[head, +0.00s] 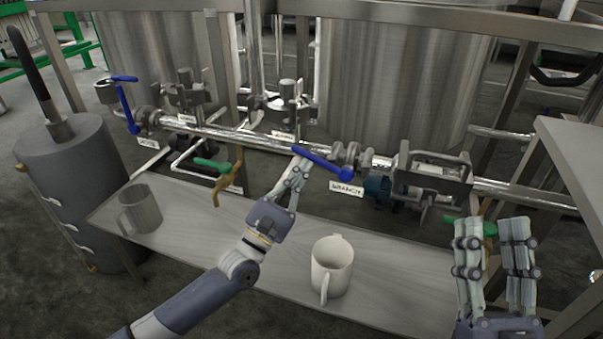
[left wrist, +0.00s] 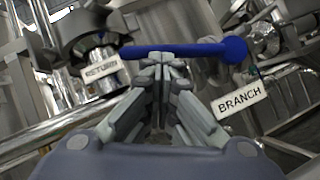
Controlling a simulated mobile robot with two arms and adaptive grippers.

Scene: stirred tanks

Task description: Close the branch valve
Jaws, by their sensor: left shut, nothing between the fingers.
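The branch valve's blue lever (head: 322,163) points left from its round hub, above the white BRANCH label (head: 346,189), at a slant to the pipe in the head view. In the left wrist view the lever (left wrist: 195,50) runs across, hub at right, with the BRANCH label (left wrist: 240,96) below. My left gripper (head: 300,165) is shut and empty, its fingertips at the lever's free end. In the left wrist view the fingertips (left wrist: 160,60) overlap the lever; I cannot tell if they touch. My right gripper (head: 492,222) is open, at the right, away from the lever.
A white mug (head: 331,270) and a grey mug (head: 143,210) stand on the metal shelf (head: 235,235). Another blue lever (head: 124,102) is at the left. A green-handled valve (head: 212,166) hangs below the pipe (head: 240,137). Steel tanks (head: 395,85) stand behind.

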